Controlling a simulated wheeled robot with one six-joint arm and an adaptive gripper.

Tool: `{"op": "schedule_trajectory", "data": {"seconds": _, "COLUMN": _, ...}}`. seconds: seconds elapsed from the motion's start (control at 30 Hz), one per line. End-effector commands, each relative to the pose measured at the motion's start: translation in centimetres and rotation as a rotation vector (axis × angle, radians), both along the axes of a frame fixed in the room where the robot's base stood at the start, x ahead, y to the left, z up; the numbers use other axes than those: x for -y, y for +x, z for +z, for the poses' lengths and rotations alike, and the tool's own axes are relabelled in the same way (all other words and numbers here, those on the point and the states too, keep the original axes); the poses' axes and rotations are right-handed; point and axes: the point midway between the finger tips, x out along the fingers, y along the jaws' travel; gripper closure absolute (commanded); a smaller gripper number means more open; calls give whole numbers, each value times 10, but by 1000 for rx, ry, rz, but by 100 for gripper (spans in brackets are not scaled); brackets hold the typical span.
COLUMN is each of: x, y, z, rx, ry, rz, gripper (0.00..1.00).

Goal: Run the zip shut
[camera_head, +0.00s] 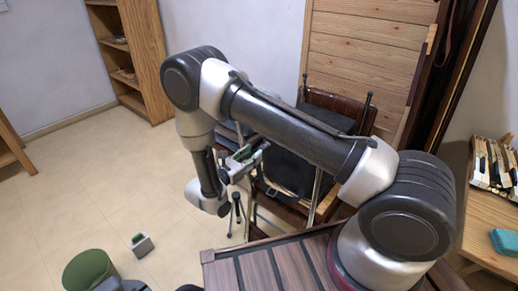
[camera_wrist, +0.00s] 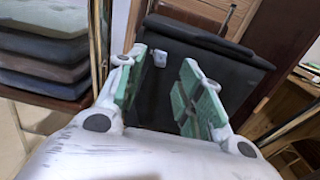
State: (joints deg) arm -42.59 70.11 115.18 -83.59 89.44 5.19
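A black case or bag (camera_head: 290,172) stands on a wooden chair beyond my arm. In the wrist view its dark face (camera_wrist: 235,75) fills the area past the fingers. A small light-grey piece (camera_wrist: 159,58), possibly a zip pull, sits on its face near the upper left. My gripper (camera_wrist: 163,64) is open, its green-padded fingers apart on either side of that piece in the picture, with nothing seen between the pads. In the head view my gripper (camera_head: 241,161) is just left of the case. I cannot make out the zip line or whether the fingers touch anything.
A stack of dark folded pieces (camera_wrist: 45,55) stands left of the fingers. A brown wooden top (camera_head: 290,268) lies in front. Piano keys (camera_head: 494,165) and a teal block (camera_head: 505,242) rest on a table at right. A green bin (camera_head: 88,270) stands on open floor at left.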

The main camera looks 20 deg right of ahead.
Motion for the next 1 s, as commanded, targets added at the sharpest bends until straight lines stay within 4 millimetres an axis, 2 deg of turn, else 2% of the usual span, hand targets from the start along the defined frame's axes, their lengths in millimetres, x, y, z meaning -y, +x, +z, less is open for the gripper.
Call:
{"op": "schedule_trajectory", "data": {"seconds": 0.1, "x": 19, "y": 12, "z": 0, "rx": 1, "ry": 1, "rz": -6, "gripper": 63}}
{"op": "schedule_trajectory", "data": {"seconds": 0.3, "x": 42, "y": 29, "z": 1, "rx": 1, "ry": 1, "rz": -4, "gripper": 63}}
{"op": "schedule_trajectory", "data": {"seconds": 0.67, "x": 49, "y": 35, "z": 1, "rx": 1, "ry": 1, "rz": -2, "gripper": 63}}
{"op": "schedule_trajectory", "data": {"seconds": 0.7, "x": 49, "y": 35, "z": 1, "rx": 1, "ry": 1, "rz": -2, "gripper": 65}}
{"op": "schedule_trajectory", "data": {"seconds": 0.9, "x": 49, "y": 35, "z": 1, "rx": 0, "ry": 1, "rz": -2, "gripper": 100}}
{"op": "schedule_trajectory", "data": {"seconds": 1.0, "x": 49, "y": 35, "z": 1, "rx": 0, "ry": 1, "rz": -3, "gripper": 100}}
